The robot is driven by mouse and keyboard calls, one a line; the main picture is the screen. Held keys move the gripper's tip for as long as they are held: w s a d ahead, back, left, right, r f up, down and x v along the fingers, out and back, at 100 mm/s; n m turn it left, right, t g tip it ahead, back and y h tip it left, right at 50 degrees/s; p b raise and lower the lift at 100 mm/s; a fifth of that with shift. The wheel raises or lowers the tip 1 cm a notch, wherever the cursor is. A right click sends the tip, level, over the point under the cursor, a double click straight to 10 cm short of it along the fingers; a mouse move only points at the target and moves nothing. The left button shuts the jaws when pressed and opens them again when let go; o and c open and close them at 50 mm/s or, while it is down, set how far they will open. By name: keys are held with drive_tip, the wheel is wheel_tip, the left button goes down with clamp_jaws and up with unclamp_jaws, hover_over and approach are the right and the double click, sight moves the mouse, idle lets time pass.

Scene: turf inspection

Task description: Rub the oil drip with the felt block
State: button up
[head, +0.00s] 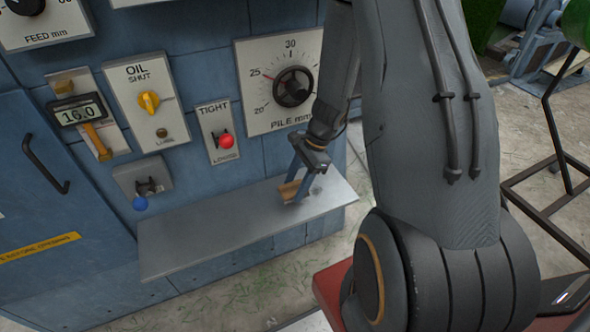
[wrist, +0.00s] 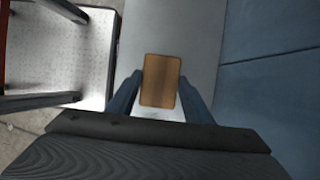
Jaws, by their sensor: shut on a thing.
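The felt block (head: 289,192) has a brown wooden back and sits between my gripper's blue fingers. It also shows in the wrist view (wrist: 160,80), upright in the picture with a finger on each side. My gripper (head: 303,189) is shut on it, low over the right part of the grey metal shelf (head: 205,230). I cannot tell whether the block touches the shelf. A small dark grey spot (head: 316,190) on the shelf just right of the fingers may be the oil drip. The block's underside is hidden.
Behind the shelf stands a blue machine panel with an OIL knob (head: 149,101), a red-knobbed lever (head: 226,141), a blue-knobbed lever (head: 140,203) and a PILE dial (head: 292,87). The shelf's left part is clear. A dark metal frame (head: 545,165) stands at the right.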

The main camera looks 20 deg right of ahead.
drive_tip(key=shift+r+p, duration=2.1)
drive_tip(key=shift+r, duration=0.55)
drive_tip(key=shift+a+f, duration=0.1)
